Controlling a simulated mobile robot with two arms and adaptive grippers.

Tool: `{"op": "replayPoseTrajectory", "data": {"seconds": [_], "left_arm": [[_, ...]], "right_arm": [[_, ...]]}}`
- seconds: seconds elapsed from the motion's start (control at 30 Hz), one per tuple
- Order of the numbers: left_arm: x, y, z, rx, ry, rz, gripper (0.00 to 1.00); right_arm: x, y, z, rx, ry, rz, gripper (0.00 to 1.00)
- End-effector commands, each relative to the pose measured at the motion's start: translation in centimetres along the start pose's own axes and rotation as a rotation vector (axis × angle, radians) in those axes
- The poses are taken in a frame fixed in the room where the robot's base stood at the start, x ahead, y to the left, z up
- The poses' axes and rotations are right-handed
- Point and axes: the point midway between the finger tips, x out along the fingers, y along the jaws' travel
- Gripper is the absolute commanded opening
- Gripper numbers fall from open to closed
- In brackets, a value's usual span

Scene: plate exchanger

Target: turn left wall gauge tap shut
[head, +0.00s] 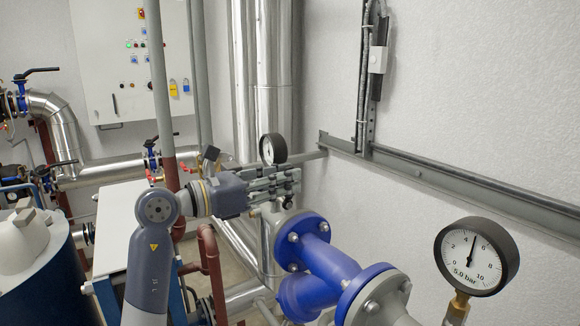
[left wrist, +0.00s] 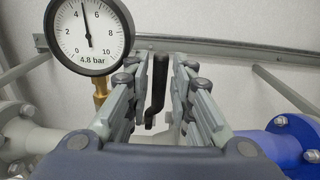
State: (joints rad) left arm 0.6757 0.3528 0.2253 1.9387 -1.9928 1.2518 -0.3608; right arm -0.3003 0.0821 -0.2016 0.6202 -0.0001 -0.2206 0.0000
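The left wall gauge, a round black-rimmed dial reading 4.8 bar in the left wrist view (left wrist: 88,35), stands on a brass stem left of my fingers. In the head view the gauge (head: 272,149) shows just behind my left gripper (head: 285,183). The tap's black lever (left wrist: 157,88) is between the two fingers of my left gripper (left wrist: 162,75) in the wrist view. The fingers stand apart, one on each side of the lever, with narrow gaps visible. The tap's body is mostly hidden by the gripper. My right gripper is not in view.
A second gauge (head: 477,257) reading 5.0 bar stands at the right front. A blue flanged pipe fitting (head: 325,262) is right of and below my left gripper. A grey wall rail (head: 450,185) runs behind. Silver vertical pipes (head: 262,80) stand behind the gripper.

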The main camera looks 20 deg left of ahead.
Motion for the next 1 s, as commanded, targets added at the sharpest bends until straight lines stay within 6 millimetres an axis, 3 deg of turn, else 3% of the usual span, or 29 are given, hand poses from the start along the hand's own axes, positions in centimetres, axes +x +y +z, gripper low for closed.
{"op": "replayPoseTrajectory", "data": {"seconds": [0.2,0.47,0.6,0.87,1.0], "left_arm": [[1.7,0.0,0.1,-0.001,0.0,0.0,0.22],[1.9,0.0,-0.1,0.0,0.0,0.0,0.22],[1.9,0.0,-0.1,0.0,0.0,0.0,0.0],[1.8,0.0,-0.1,0.0,-0.005,0.001,0.0],[1.6,0.0,-0.5,0.001,-0.028,0.001,0.0]], "right_arm": [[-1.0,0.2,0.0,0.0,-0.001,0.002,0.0],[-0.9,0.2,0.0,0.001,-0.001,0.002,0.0],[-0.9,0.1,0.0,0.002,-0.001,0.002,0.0],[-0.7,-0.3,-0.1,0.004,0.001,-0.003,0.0],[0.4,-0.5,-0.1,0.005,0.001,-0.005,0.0]]}}
